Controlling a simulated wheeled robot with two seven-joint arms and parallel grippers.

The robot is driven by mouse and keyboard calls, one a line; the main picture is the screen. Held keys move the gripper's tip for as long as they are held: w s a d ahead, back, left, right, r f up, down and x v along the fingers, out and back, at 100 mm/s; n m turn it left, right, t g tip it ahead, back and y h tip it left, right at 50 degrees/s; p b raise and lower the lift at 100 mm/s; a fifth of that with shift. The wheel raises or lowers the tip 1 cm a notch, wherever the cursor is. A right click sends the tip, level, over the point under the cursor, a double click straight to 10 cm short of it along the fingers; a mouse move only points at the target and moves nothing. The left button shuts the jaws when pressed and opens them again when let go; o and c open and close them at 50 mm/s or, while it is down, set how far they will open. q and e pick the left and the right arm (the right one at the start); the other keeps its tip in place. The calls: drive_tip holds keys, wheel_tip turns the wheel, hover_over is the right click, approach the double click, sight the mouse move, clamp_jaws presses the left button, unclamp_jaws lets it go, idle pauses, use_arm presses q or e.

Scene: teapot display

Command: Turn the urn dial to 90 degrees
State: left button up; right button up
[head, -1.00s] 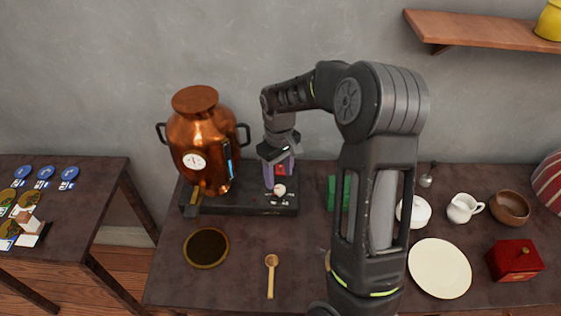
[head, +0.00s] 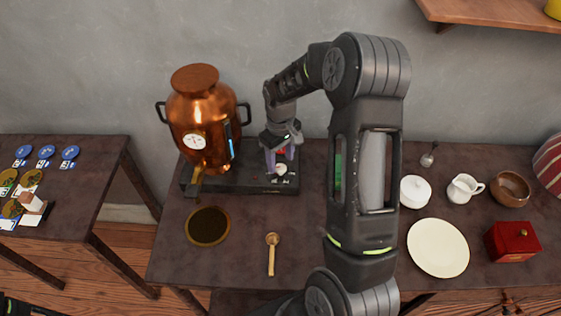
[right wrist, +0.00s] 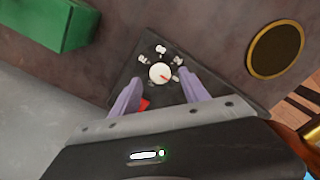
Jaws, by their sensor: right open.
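The copper urn (head: 202,118) stands at the back left of the table on a dark base (head: 240,184). Its dial (head: 281,169) is a small white round knob on the base's right part. In the right wrist view the dial (right wrist: 160,73) carries a red mark, with small white marks around it. My right gripper (head: 281,158) is open. Its purple fingers point down at the base, one on each side of the dial; whether they touch it I cannot tell. A dark piece, perhaps of my left arm, shows at the bottom left corner, without fingers.
A red part (right wrist: 144,104) shows beside one finger. A green block (right wrist: 55,22) lies near the base. A round dark mat (head: 208,226) and a wooden spoon (head: 272,254) lie in front.

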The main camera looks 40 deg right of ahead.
sight(281, 170)
drive_tip(key=shift+f, duration=1.2)
clamp_jaws()
